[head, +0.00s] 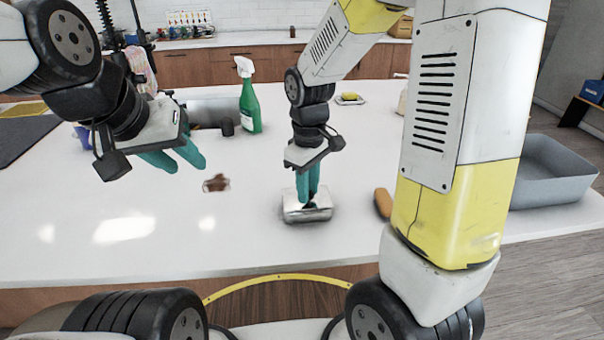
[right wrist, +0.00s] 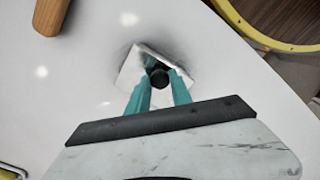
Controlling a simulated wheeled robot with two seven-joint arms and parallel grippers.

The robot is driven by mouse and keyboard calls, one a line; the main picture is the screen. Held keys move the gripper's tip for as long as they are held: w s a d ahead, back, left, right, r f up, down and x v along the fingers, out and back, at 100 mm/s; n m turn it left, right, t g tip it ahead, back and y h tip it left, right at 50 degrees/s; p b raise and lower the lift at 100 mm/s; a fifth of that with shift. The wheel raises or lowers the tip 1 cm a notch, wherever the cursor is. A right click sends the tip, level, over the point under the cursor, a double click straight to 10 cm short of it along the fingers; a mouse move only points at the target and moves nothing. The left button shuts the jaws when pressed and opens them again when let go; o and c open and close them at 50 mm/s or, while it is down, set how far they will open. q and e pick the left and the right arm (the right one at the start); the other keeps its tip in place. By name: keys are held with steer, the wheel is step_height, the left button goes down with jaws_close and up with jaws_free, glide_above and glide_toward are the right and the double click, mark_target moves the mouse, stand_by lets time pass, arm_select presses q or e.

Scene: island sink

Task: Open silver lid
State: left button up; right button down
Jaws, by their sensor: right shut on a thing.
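A small silver container with a silver lid (head: 308,212) stands on the white island near its front edge. My right gripper (head: 308,200) points straight down at it, with its teal fingers on the lid. In the right wrist view the lid (right wrist: 131,72) shows as a pale square with a dark round knob (right wrist: 159,77) in its middle. The fingertips of my right gripper (right wrist: 160,85) are shut on the knob. The lid seems to rest on the container. My left gripper (head: 180,162) hangs above the counter at the left, its teal fingers apart and empty.
A green spray bottle (head: 250,105) stands behind. A grey bin (head: 553,172) is at the far right. The front left counter is clear.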

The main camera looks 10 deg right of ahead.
steer(key=shift+w+r+g, duration=0.4)
steer(key=shift+w+g, duration=0.15)
steer(key=shift+g, duration=0.3)
steer(key=shift+w+r+g, duration=0.35)
steer(key=shift+w+g, duration=0.15)
steer(key=shift+g, duration=0.35)
steer(key=shift+w+r+g, duration=0.25)
steer(key=shift+w+g, duration=0.25)
steer(key=shift+g, duration=0.35)
steer(key=shift+w+r+g, duration=0.25)
steer(key=shift+w+g, duration=0.25)
steer(key=shift+g, duration=0.35)
steer(key=c, duration=1.1)
jaws_free()
steer(key=shift+c, duration=0.2)
steer(key=v, duration=0.8)
steer(key=shift+a+f, duration=0.1)
